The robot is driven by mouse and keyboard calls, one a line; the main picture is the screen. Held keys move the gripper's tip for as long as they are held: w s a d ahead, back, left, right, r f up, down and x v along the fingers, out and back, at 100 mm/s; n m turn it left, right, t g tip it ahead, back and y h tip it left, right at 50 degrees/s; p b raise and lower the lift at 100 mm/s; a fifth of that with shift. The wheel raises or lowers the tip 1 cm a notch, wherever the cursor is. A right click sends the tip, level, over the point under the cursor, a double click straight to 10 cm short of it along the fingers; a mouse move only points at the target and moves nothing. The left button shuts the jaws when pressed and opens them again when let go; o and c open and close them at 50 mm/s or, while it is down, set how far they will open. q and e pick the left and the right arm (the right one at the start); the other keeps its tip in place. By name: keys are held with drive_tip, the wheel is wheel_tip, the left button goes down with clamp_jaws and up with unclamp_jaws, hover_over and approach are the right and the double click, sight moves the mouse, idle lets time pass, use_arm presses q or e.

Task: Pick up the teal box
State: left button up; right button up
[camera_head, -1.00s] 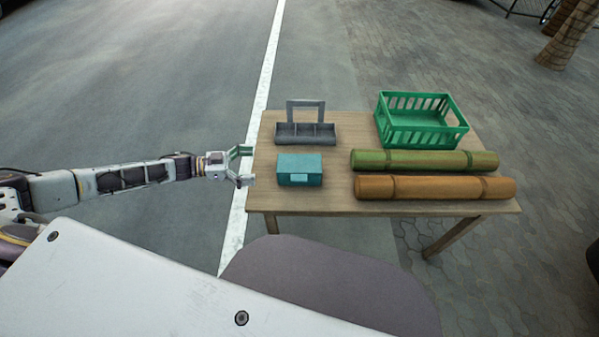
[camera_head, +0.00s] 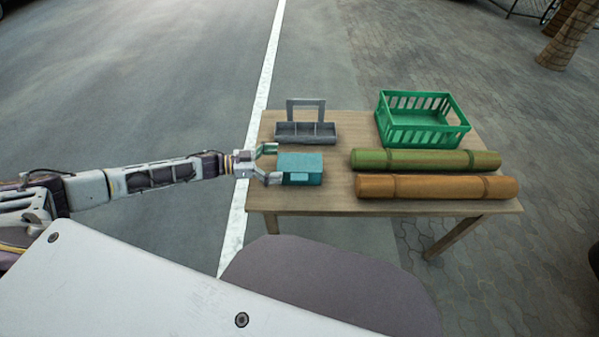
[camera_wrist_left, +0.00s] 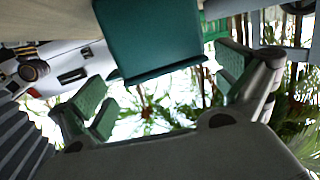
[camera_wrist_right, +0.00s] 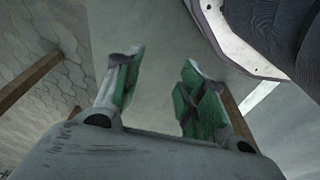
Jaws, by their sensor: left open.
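The teal box (camera_head: 300,167) sits on the left part of the wooden table, with a lighter latch on its front. My left gripper (camera_head: 275,164) is open at the box's left side, its two fingers spread to the far and near sides of the box's left end. In the left wrist view the teal box (camera_wrist_left: 150,38) is large, ahead of and between the open fingers (camera_wrist_left: 165,95). My right gripper (camera_wrist_right: 158,95) shows only in the right wrist view, with its fingers apart and nothing between them.
A grey divided caddy (camera_head: 306,132) with a handle stands just behind the box. A green crate (camera_head: 420,138) stands at the back right. A green roll (camera_head: 425,160) and an orange roll (camera_head: 436,187) lie right of the box. The table's (camera_head: 310,202) front strip is clear.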

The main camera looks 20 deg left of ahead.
sight(292, 163)
drive_tip(key=shift+s+f, duration=0.2)
use_arm(q)
drive_tip(key=shift+w+d+f, duration=0.2)
drive_tip(key=shift+w+d, duration=0.05)
drive_tip(key=shift+d, duration=0.15)
drive_tip(key=shift+b+x, duration=0.45)
drive_tip(key=shift+x, duration=0.65)
drive_tip(key=shift+w+d+f, duration=0.2)
drive_tip(key=shift+d+f, duration=0.05)
drive_tip(key=shift+d, duration=0.2)
drive_tip(key=shift+w+d+f, duration=0.1)
drive_tip(key=shift+w+d, duration=0.1)
drive_tip(key=shift+d, duration=0.2)
use_arm(e)
drive_tip(key=r, duration=0.4)
drive_tip(key=shift+w+a, duration=0.15)
drive_tip(key=shift+a, duration=0.2)
drive_tip(key=shift+f, duration=0.1)
use_arm(q)
drive_tip(key=shift+f, duration=0.1)
drive_tip(key=c, duration=1.1)
